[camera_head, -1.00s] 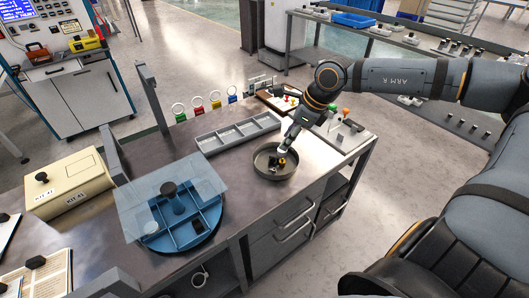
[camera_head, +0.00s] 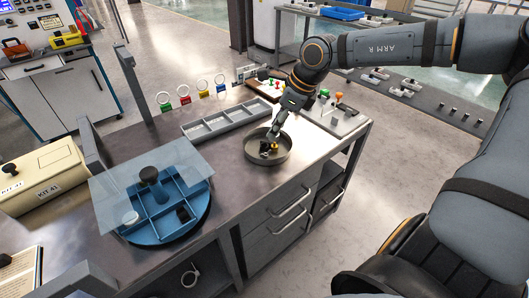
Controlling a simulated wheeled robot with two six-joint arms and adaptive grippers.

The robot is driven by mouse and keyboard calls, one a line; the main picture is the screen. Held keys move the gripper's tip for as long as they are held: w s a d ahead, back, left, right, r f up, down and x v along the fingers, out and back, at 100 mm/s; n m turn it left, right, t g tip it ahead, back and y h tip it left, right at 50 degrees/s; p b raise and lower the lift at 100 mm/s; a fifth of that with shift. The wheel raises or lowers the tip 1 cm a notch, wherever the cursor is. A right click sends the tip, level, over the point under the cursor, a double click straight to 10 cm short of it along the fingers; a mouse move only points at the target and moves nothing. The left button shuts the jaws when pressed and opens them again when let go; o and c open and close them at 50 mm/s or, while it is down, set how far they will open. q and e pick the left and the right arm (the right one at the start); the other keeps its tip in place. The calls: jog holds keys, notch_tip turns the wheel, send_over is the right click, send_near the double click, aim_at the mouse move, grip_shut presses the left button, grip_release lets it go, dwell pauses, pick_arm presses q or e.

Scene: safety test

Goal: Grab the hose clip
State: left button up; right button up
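My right gripper (camera_head: 274,137) points down into a dark round tray (camera_head: 289,159) on the metal bench. Small black and yellow parts (camera_head: 269,148) lie in the tray, right at the fingertips. The parts are too small to tell which one is the hose clip, and the gripper partly hides them. I cannot tell whether the fingers are open, shut or touching a part. My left gripper is not in view.
A grey compartment tray (camera_head: 228,122) lies behind the round tray. A blue divided tray (camera_head: 155,230) with a clear lid (camera_head: 115,190) stands at left. Rings on coloured bases (camera_head: 184,96) line the back edge. A cream box (camera_head: 42,175) is far left.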

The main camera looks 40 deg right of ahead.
aim_at(262, 144)
jog(key=x, duration=0.7)
jog(key=shift+w+a+f+b, duration=0.1)
jog(key=shift+w+a+b, duration=0.15)
jog(key=shift+a+b, duration=0.15)
jog(key=shift+f, duration=0.2)
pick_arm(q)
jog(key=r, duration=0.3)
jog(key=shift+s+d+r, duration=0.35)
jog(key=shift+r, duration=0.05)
pick_arm(e)
jog(key=shift+r, duration=0.1)
jog(key=c, duration=0.5)
